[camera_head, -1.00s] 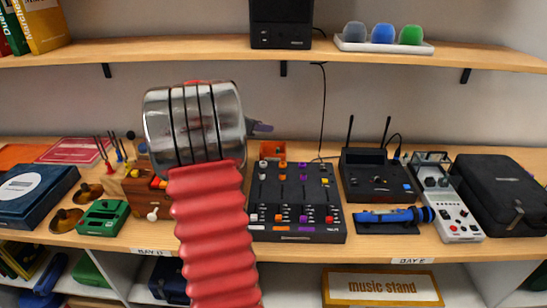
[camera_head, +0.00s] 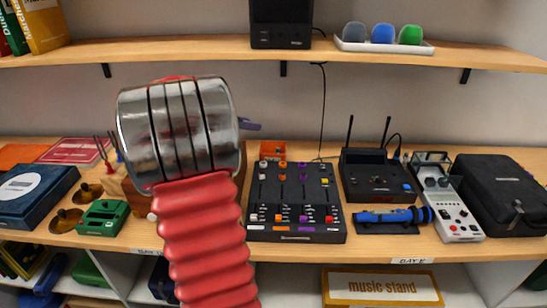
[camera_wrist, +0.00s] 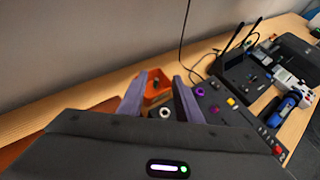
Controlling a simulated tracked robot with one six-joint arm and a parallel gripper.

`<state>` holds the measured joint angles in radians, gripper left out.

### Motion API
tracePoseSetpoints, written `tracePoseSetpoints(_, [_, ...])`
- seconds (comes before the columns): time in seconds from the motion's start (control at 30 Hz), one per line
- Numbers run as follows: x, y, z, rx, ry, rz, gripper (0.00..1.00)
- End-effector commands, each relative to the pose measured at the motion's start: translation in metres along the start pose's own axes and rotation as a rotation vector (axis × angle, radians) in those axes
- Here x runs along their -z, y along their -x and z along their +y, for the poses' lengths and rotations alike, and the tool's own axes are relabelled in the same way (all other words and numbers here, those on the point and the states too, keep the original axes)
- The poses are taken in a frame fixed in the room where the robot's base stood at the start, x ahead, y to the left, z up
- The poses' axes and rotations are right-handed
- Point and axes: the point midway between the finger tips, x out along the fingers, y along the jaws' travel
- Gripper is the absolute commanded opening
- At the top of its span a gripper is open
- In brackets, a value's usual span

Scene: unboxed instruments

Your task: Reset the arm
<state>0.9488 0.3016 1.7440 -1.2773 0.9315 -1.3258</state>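My arm, a red ribbed sleeve with a silver banded joint, stands in the left middle of the head view. My gripper (camera_wrist: 160,77) shows in the wrist view as two purple fingers spread apart, with nothing held between them. An orange open box (camera_wrist: 157,88) shows beyond the gap between the fingers, at the back of the shelf. In the head view only a bit of purple finger shows right of the silver joint; the rest of the gripper is hidden behind it.
A black mixer (camera_head: 295,203) is right of my arm, with a receiver with antennas (camera_head: 377,175), a blue microphone (camera_head: 393,216) and a black case (camera_head: 502,190) further right. A green box (camera_head: 102,217) is at left. An upper shelf (camera_head: 200,46) runs above.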

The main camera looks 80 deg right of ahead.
Motion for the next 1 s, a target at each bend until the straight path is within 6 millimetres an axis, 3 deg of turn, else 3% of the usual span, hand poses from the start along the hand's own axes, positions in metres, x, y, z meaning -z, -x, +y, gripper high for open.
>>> tracePoseSetpoints(0.53, [0.0,0.0,0.0,-0.001,0.0,0.0,0.32])
tracePoseSetpoints(0.67, [0.003,0.01,0.002,-0.012,-0.024,0.01,0.32])
tracePoseSetpoints(0.77, [0.011,0.031,0.006,-0.035,-0.077,0.036,0.32])
tracePoseSetpoints(1.0, [0.05,0.119,0.011,-0.116,-0.307,0.175,0.32])
